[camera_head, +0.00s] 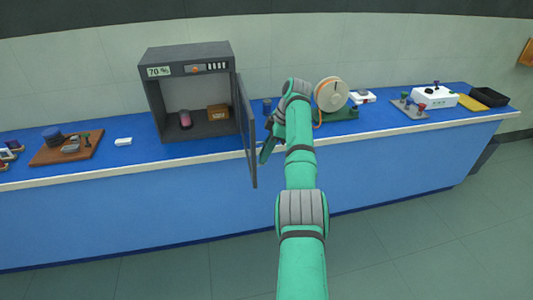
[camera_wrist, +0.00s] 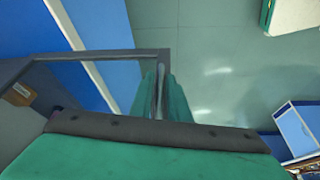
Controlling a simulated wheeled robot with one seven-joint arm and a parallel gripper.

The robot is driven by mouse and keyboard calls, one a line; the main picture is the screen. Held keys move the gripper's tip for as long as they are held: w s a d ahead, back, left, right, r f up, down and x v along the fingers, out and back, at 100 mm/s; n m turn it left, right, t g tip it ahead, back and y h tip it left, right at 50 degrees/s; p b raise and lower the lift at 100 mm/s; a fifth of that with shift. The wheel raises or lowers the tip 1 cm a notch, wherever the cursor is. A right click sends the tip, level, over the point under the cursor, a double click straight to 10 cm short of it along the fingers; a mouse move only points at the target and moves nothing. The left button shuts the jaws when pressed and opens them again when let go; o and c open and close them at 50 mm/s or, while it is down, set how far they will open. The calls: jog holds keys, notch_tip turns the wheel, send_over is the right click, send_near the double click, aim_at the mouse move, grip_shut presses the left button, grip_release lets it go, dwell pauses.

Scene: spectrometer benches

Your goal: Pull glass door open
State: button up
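The grey cabinet (camera_head: 190,50) stands on the blue bench with its front uncovered. Its glass door (camera_head: 246,125) has a dark frame, is hinged at the cabinet's right side and stands swung wide out toward me. In the wrist view the door frame (camera_wrist: 110,54) runs across the upper left to a corner. My green gripper (camera_head: 266,145) is at the outer, right side of the door. In the wrist view my gripper's fingers (camera_wrist: 161,98) lie close on both sides of a thin grey bar at the door's edge. The exact contact is partly hidden.
Inside the cabinet are a pink item (camera_head: 185,119) and a brown box (camera_head: 218,112). A wooden board (camera_head: 80,150) with tools and a white piece (camera_head: 123,141) lie left. A reel (camera_head: 331,94) and a white device (camera_head: 434,98) stand right. The floor in front is clear.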

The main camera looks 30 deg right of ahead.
jog(key=shift+d, duration=0.1)
jog(key=v, duration=1)
jog(key=shift+r, duration=0.4)
